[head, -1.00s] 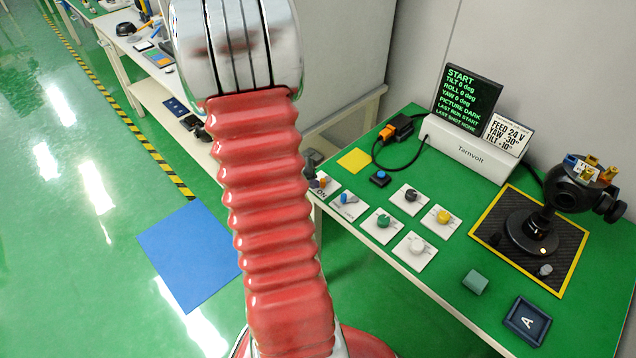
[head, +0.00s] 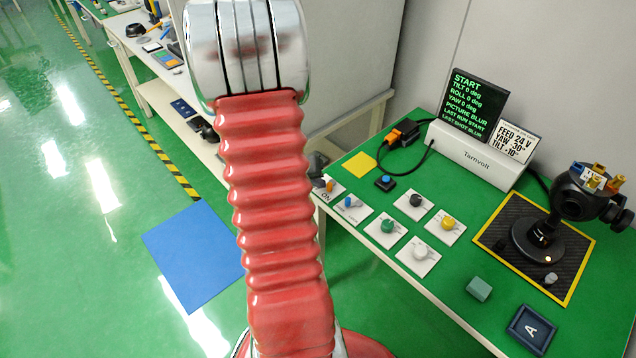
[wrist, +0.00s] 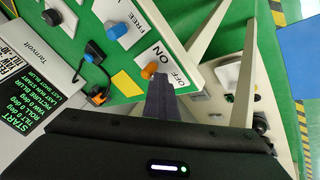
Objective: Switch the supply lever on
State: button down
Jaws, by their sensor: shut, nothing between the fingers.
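The supply lever has an orange knob (wrist: 149,71) on a white plate marked ON and OFF, at the near left corner of the green bench. In the wrist view the knob lies closer to the ON lettering than to OFF. In the head view the lever (head: 330,185) shows just right of my red arm, which hides part of its plate. My gripper (wrist: 159,84) is shut and empty, its dark tips right beside the orange knob; whether they touch it I cannot tell. In the head view my gripper (head: 318,164) is mostly hidden behind the arm.
A FREE-marked plate with a blue lever (head: 351,202) is close by. Green, white, yellow and black knobs sit on plates beyond. A blue push button (head: 385,181), a Tarnvolt unit (head: 474,156) with a screen, and a gimbal camera (head: 590,190) stand farther back.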

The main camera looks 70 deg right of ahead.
jog(key=shift+d, duration=0.1)
jog(key=shift+w+a, duration=0.35)
jog(key=shift+w, duration=0.15)
jog(key=a+f+v, duration=0.1)
jog(key=v, duration=1)
jog(key=shift+w+a, duration=0.35)
jog(key=shift+a, duration=0.1)
